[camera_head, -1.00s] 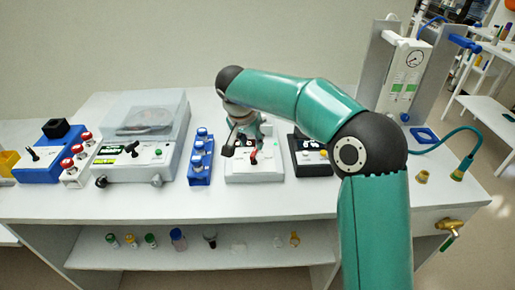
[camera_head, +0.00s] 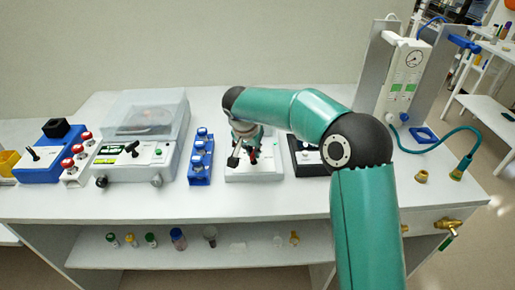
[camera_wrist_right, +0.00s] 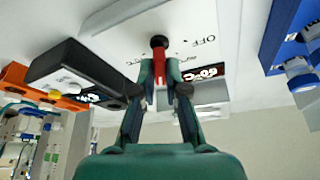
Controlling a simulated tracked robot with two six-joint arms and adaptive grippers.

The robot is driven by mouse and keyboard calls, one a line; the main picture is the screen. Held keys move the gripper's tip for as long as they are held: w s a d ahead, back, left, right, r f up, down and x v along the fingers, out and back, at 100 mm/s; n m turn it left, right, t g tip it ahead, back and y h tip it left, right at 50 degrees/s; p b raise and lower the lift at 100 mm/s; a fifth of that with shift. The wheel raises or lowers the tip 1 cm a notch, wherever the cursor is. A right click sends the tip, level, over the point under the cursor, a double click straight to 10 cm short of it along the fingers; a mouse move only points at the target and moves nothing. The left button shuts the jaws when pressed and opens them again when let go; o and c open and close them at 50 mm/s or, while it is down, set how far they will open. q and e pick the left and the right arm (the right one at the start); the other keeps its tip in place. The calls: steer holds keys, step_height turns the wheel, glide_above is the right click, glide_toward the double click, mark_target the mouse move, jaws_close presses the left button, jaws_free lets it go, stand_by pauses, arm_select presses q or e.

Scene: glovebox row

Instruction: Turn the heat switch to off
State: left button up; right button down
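The heat switch (camera_wrist_right: 160,65) is a red lever with a dark round end, on the face of a white heater unit (camera_wrist_right: 120,45) in the right wrist view. The word OFF is printed beside it and shows upside down; a display reads about 60 °C. My right gripper (camera_wrist_right: 160,78) has a finger on each side of the red lever and looks shut on it. In the head view the white heater unit (camera_head: 240,174) sits mid-bench, with my right gripper (camera_head: 245,157) over it, partly hiding the lever. My left gripper is in neither view.
A blue rack with bottles (camera_head: 200,170) stands left of the heater, and a dark device (camera_head: 305,158) stands close on its right. A lidded white machine (camera_head: 140,160) is further left. The bench front (camera_head: 270,200) is clear.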

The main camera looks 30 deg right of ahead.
steer(key=shift+d, duration=0.4)
steer(key=shift+a, duration=0.2)
steer(key=shift+a+f+n+b, duration=0.15)
steer(key=shift+f+n+b, duration=0.1)
steer(key=shift+n+b, duration=0.35)
steer(key=shift+s+n+t+y, duration=0.1)
steer(key=shift+n+t+y, duration=0.3)
steer(key=shift+n, duration=1.2)
steer(key=shift+r+n+t+y+p, duration=0.2)
steer(key=shift+n+y, duration=0.35)
steer(key=shift+n, duration=0.55)
steer(key=shift+f+n+t+y+p, duration=0.1)
steer(key=shift+n+t+y, duration=0.35)
steer(key=shift+n, duration=0.65)
